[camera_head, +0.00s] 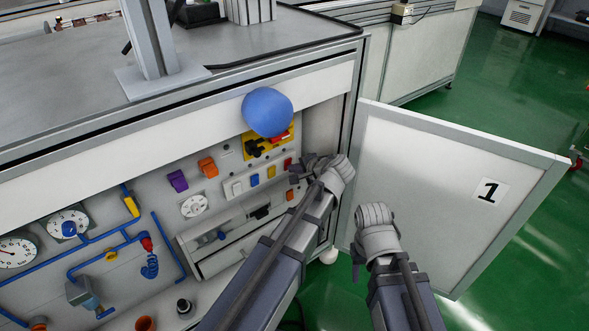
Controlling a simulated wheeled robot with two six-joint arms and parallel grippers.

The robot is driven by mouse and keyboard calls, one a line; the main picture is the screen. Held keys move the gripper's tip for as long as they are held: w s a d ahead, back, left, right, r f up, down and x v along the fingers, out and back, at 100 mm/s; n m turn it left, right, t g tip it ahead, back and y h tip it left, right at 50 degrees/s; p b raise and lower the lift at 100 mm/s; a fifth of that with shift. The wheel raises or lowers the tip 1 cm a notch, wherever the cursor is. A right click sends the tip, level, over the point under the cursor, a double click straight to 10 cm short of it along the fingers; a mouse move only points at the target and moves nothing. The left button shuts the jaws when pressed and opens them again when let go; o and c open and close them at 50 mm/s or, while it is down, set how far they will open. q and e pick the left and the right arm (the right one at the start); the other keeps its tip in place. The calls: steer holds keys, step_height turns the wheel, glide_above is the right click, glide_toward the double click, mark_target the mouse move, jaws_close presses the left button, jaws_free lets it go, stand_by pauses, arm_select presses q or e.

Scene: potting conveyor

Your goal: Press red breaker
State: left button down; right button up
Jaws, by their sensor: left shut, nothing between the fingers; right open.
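A small red breaker (288,163) is at the right end of a row of coloured breakers on the open cabinet's panel. My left gripper (304,168) is shut and empty, just right of the red breaker. I cannot tell whether it touches it. My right gripper (357,261) is open, lower and further right, in front of the open door. Its fingers are small and dark here.
Yellow (271,171), blue (255,180) and white (237,187) breakers stand left of the red one. A blue ball (267,112) partly hides a yellow switch plate (250,138) above. The door marked 1 (440,190) stands open at right.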

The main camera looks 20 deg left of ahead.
arm_select(q)
steer(key=shift+w+a, duration=0.1)
arm_select(e)
steer(key=shift+r, duration=0.1)
arm_select(q)
steer(key=shift+r+p, duration=0.85)
arm_select(e)
steer(key=shift+r, duration=0.7)
